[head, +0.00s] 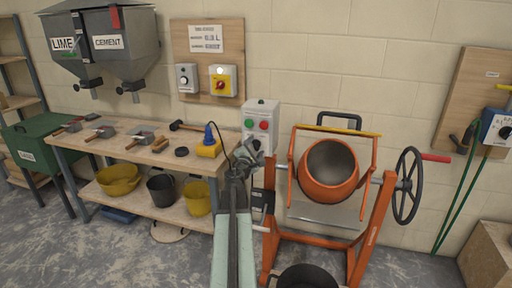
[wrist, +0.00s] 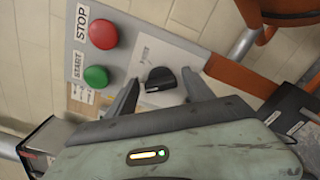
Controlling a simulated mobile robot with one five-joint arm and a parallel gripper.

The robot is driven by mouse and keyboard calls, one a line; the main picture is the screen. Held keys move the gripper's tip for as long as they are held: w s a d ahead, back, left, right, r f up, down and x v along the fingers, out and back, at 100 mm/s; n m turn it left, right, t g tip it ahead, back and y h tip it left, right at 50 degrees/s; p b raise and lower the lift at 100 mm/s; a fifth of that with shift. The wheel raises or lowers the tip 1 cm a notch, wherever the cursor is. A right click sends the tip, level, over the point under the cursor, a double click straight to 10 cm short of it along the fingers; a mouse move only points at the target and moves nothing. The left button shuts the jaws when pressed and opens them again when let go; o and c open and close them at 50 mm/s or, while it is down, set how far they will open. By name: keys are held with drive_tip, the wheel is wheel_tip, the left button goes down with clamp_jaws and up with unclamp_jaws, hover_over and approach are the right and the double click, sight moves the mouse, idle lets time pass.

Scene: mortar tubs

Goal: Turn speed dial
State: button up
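The speed dial, a black knob (wrist: 160,78), sits on a grey control box (wrist: 145,50) in the wrist view. In the head view the same control box (head: 262,112) stands beside the orange mixer, and my arm hides most of its lower part. A red stop button (wrist: 103,33) and a green start button (wrist: 96,76) are to the left of the dial. My gripper (wrist: 160,76) is open, with one finger on each side of the dial. I cannot tell whether the fingers touch it. In the head view my gripper (head: 244,152) is in front of the box.
The mixer drum (head: 328,175) and its black handwheel (head: 407,186) are to the right. A workbench (head: 125,150) with tools and a yellow-and-blue item (head: 209,145) is to the left. A black tub (head: 307,277) stands on the floor below the mixer.

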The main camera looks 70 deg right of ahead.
drive_tip(key=c, duration=1)
drive_tip(key=shift+w+d+r, duration=0.1)
drive_tip(key=shift+w+d, duration=0.05)
drive_tip(key=shift+d, duration=0.3)
drive_tip(key=shift+c, duration=0.4)
drive_tip(key=shift+a+f, duration=0.25)
drive_tip(key=shift+a, duration=0.2)
drive_tip(key=shift+m, duration=0.3)
drive_tip(key=shift+s+m, duration=0.2)
drive_tip(key=shift+m, duration=0.1)
drive_tip(key=m, duration=0.8)
drive_tip(key=shift+s+a+f+b, duration=0.1)
drive_tip(key=shift+f+b, duration=0.05)
drive_tip(key=shift+b, duration=0.15)
drive_tip(key=m, duration=0.4)
drive_tip(key=shift+f+m, duration=0.1)
drive_tip(key=shift+m, duration=0.2)
